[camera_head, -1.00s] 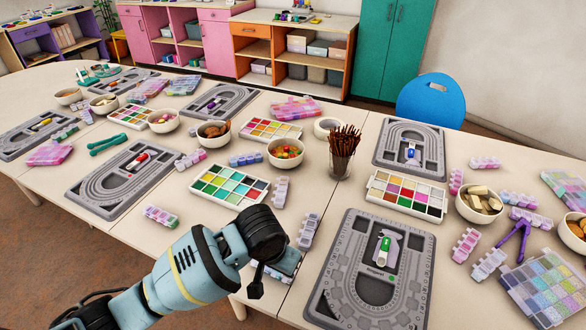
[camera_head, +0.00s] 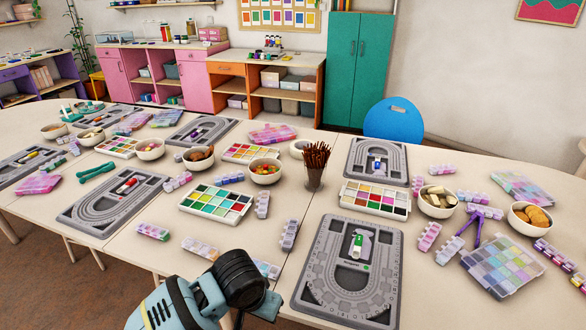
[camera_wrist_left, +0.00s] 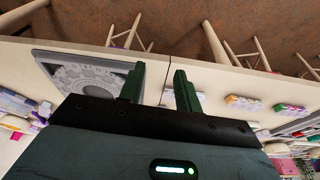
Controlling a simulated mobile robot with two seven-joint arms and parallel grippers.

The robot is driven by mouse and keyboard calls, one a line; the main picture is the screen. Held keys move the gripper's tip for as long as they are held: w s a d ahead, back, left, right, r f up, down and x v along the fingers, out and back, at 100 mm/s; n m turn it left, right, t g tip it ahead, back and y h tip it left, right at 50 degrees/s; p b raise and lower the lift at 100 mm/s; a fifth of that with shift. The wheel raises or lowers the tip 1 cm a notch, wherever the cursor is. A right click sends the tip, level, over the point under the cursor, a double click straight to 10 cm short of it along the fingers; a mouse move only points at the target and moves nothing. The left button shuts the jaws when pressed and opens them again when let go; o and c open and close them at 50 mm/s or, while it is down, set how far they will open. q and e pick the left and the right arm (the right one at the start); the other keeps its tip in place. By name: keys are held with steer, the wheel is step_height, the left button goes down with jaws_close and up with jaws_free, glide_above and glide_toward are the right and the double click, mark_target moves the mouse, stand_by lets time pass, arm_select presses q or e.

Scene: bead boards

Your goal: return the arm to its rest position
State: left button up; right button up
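My left arm (camera_head: 200,296) enters the head view at the bottom, left of the middle, light blue with a black wrist. Its gripper (camera_head: 266,306) is at the table's near edge, left of the near bead board (camera_head: 384,312), mostly hidden by the wrist. In the left wrist view the two dark green fingers of my left gripper (camera_wrist_left: 159,84) stand apart with nothing between them. Table, floor and a grey bead board (camera_wrist_left: 62,72) show beyond them. My right gripper is in neither view.
The white table (camera_head: 130,250) holds several bead boards, paint-like bead trays (camera_head: 216,202), bowls (camera_head: 264,172) and small bead boxes (camera_head: 200,248). A brown cup of sticks (camera_head: 315,172) stands mid-table. A blue chair (camera_head: 393,122) is behind. Floor shows free at lower left.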

arm_select(q)
steer(key=s+d+f+n+t+h, duration=0.1)
steer(key=s+f+t+h, duration=0.25)
steer(key=s+f, duration=0.4)
steer(key=s+a+f+n+t+y, duration=0.1)
steer(key=s+a+f+t+y, duration=0.1)
steer(key=s+a+f, duration=0.5)
steer(key=s+a+t, duration=0.1)
steer(key=s+a, duration=0.5)
steer(key=a, duration=0.1)
steer(key=shift+a+f+y, duration=0.15)
steer(key=shift+a+y, duration=0.15)
steer(key=shift+y, duration=0.05)
steer(key=shift+s+t, duration=0.1)
steer(key=shift+t, duration=0.15)
